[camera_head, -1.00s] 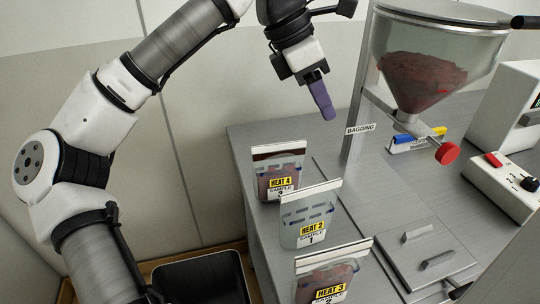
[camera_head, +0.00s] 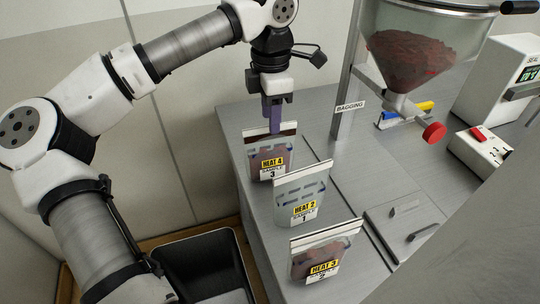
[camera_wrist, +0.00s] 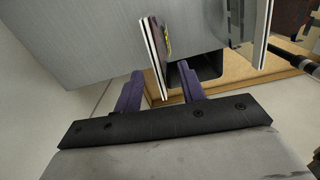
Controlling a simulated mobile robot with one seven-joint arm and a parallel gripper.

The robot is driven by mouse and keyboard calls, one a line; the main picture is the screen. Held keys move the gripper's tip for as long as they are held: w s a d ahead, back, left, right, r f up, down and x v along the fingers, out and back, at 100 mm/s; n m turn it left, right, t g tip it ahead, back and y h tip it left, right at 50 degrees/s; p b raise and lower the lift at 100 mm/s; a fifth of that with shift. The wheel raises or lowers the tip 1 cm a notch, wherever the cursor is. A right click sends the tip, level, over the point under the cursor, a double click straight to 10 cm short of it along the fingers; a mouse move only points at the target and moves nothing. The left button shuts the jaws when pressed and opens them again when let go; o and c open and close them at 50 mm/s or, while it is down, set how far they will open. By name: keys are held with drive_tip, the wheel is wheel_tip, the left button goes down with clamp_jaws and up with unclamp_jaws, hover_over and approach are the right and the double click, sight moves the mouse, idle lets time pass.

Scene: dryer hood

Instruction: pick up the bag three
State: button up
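Three upright bags stand in a row on the grey bench. The far bag (camera_head: 268,158) reads HEAT 4, SAMPLE 3 and holds reddish material. The middle bag (camera_head: 300,198) reads HEAT 2, SAMPLE 1. The near bag (camera_head: 322,254) reads HEAT 3, with a small number that looks like 2. My gripper (camera_head: 272,128) points down at the top edge of the far bag. In the wrist view, its purple fingers (camera_wrist: 161,70) are apart, with a bag's thin white top edge (camera_wrist: 154,50) between them. The fingers do not look closed on it.
The middle bag stands close to the far one. A glass hopper (camera_head: 420,50) on a post with a BAGGING sign (camera_head: 350,106) stands to the right. A black bin (camera_head: 200,266) sits on the floor left of the bench (camera_head: 235,190).

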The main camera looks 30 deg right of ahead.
drive_tip(key=p, duration=0.2)
hover_over(270, 153)
drive_tip(key=w, duration=0.1)
drive_tip(key=shift+d+f, duration=0.2)
drive_tip(key=shift+f, duration=1)
drive_tip(key=shift+d+f, duration=0.2)
drive_tip(key=shift+f, duration=0.95)
clamp_jaws()
